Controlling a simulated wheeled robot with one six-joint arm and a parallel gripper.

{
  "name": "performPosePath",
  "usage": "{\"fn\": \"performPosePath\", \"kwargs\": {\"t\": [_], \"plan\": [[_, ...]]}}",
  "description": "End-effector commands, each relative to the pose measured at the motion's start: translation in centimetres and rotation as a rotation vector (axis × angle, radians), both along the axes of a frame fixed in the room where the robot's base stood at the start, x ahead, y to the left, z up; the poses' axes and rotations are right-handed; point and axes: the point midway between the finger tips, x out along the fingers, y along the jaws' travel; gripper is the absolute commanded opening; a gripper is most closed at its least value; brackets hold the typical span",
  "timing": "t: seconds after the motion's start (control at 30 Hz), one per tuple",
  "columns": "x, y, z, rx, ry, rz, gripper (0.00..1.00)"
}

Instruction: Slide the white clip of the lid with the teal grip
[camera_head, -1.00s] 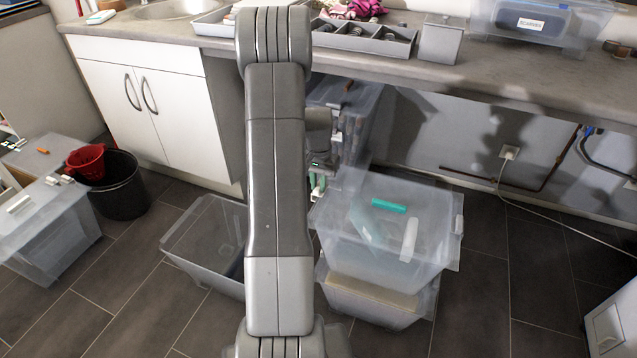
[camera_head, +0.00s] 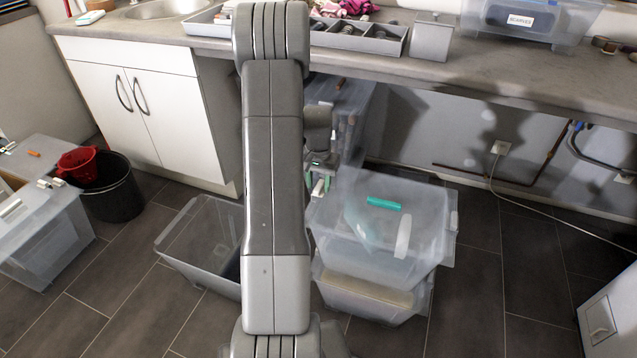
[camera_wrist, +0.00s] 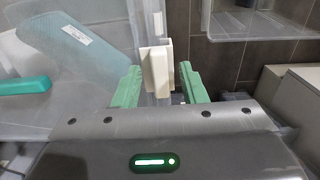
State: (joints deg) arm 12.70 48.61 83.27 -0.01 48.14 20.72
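The lid with the teal grip (camera_head: 384,202) is the clear top of a translucent box (camera_head: 385,250) in the head view. The teal grip also shows at the left of the wrist view (camera_wrist: 25,85). A white clip (camera_wrist: 155,72) stands at the lid's edge in the wrist view; it also shows small in the head view (camera_head: 318,187). My gripper (camera_wrist: 158,68) is open, with one green finger on each side of the clip. A gap shows between the clip and the right finger; I cannot tell whether the left finger touches. In the head view my gripper (camera_head: 319,178) is partly behind my arm.
An open empty bin (camera_head: 200,240) stands left of the box. Another clear box (camera_head: 355,115) stands behind, under the counter (camera_head: 480,75). A black bucket (camera_head: 115,190) with a red one (camera_head: 82,165) is at left.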

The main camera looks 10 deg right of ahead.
Motion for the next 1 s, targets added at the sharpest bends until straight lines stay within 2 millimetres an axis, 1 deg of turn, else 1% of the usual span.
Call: {"fn": "performPosePath", "kwargs": {"t": [0.17, 0.4, 0.5, 0.6, 0.7, 0.8, 1.0], "plan": [[0.1, 0.0, 3.2, -0.001, -0.005, 0.000, 0.38], [0.1, 0.0, 8.8, -0.001, -0.005, 0.000, 0.38], [0.1, 0.0, 10.7, -0.001, -0.003, 0.000, 0.38], [0.0, 0.0, 12.1, 0.000, -0.002, 0.000, 0.38], [0.1, 0.0, 12.9, 0.000, -0.002, 0.000, 0.38], [0.0, 0.0, 13.4, -0.001, -0.001, 0.000, 0.38], [0.0, 0.0, 13.4, 0.000, 0.000, 0.000, 0.38]]}}
